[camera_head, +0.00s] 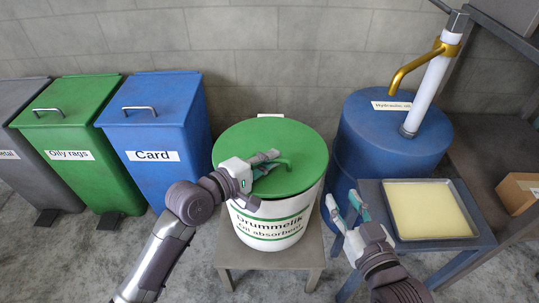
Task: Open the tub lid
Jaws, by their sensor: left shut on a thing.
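The tub (297,228) is a white drum with green bands and an oil absorbent label, standing on a low stand. Its round green lid (300,140) lies over the top of the tub; I cannot tell whether there is a gap under its rim. My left gripper (272,164) is over the middle of the lid, shut on the green lid handle (287,164), which it partly hides. My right gripper (347,209) is open and empty to the right of the tub, near the left edge of the tray table.
A blue hydraulic oil drum (375,135) with a brass pump (418,66) stands behind right. A metal tray (467,228) lies on the blue table. Blue card (155,180), green oily rags (85,185) and grey bins (40,175) stand left. A cardboard box (518,192) sits far right.

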